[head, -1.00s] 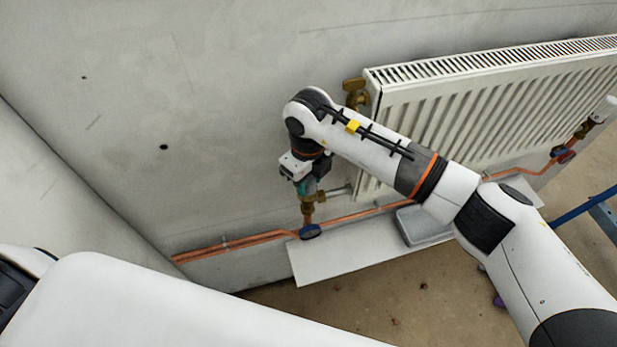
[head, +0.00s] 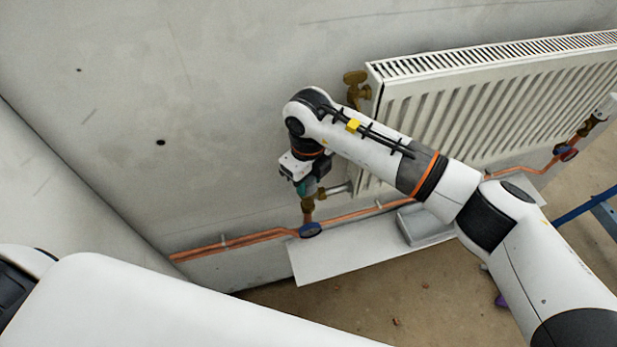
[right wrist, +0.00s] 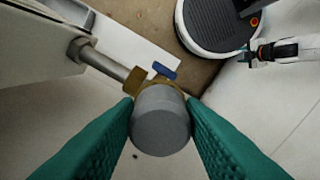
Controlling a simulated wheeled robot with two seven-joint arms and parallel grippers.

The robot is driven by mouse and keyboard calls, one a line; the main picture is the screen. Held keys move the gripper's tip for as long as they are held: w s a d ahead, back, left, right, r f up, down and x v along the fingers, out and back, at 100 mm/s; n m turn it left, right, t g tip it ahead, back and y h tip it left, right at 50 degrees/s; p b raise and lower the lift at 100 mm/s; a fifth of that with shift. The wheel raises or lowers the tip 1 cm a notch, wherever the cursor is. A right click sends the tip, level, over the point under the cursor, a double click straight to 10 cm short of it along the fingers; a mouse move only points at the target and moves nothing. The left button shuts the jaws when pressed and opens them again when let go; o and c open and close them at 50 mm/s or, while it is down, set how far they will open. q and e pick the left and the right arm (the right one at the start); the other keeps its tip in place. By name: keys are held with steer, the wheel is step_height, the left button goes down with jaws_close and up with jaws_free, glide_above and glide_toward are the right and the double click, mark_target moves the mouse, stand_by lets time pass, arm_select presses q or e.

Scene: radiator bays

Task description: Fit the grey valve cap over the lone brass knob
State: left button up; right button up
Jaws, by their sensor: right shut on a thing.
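My right gripper (head: 308,196) is at the lower left corner of the radiator, above the copper pipe. In the right wrist view its two teal fingers (right wrist: 160,125) are shut on the grey valve cap (right wrist: 160,120), a plain round cylinder seen from its end. A brass valve (right wrist: 150,84) with a blue lever lies directly behind the cap, joined to the radiator by a metal tail. The cap hides the valve's end, so I cannot tell whether it is seated. A brass fitting (head: 356,88) stands at the radiator's upper left. My left gripper (right wrist: 246,55) shows small in the right wrist view.
The white radiator (head: 490,100) hangs on the grey wall, with a white-topped valve (head: 604,108) at its right end. Copper pipe (head: 240,241) runs below. A pale board (head: 345,256) with a grey tray (head: 420,224) lies beneath. A blue frame (head: 590,205) stands at right.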

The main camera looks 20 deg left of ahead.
steer(key=shift+f+b, duration=0.3)
steer(key=shift+b, duration=0.2)
stand_by(0.6)
steer(key=o, duration=1.5)
steer(key=shift+r, duration=0.1)
steer(key=shift+r+p, duration=1.1)
steer(key=shift+r, duration=1.25)
